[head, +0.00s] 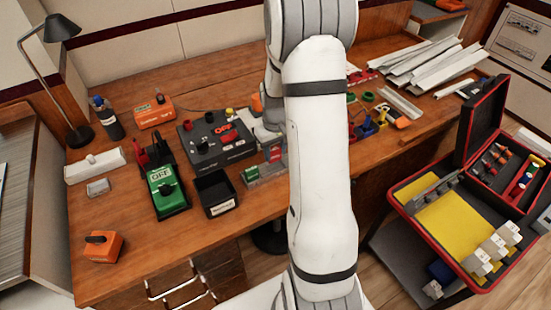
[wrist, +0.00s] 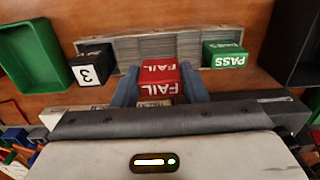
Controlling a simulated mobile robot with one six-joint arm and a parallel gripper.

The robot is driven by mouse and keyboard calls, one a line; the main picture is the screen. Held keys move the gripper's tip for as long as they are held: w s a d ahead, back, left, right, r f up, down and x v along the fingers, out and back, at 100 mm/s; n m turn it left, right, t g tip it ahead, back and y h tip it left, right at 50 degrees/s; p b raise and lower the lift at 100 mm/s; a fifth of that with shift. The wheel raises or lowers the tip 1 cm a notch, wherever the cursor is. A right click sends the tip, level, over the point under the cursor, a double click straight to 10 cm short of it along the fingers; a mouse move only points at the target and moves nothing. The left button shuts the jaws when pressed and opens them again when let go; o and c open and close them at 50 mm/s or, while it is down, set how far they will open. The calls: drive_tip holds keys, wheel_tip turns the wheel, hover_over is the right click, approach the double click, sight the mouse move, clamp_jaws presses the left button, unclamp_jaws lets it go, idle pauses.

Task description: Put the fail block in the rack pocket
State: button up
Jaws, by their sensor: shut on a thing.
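The red fail block (wrist: 158,90) is between the two blue fingers of my gripper (wrist: 160,74) in the wrist view, and the gripper is shut on it. The block is at the middle of the grey rack (wrist: 198,47); whether it is above the rack or partly in a pocket is unclear. The green pass block (wrist: 226,55) sits at the rack's right end and a black block marked 3 (wrist: 91,66) at its left end. In the head view the rack (head: 266,173) is partly behind my arm, with red at its middle.
A black open bin (head: 215,194) stands just left of the rack in the head view. A dark switch box (head: 218,137) is behind it and a green off-switch unit (head: 165,188) is further left. A green tray (wrist: 42,55) shows in the wrist view.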

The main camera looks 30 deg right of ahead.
sight(276, 159)
drive_tip(key=shift+s+d+f, duration=0.1)
drive_tip(key=shift+s+f, duration=0.05)
drive_tip(key=shift+f, duration=1.75)
drive_tip(key=shift+f, duration=0.2)
drive_tip(key=o, duration=1)
drive_tip(key=shift+c, duration=0.2)
drive_tip(key=shift+r, duration=0.1)
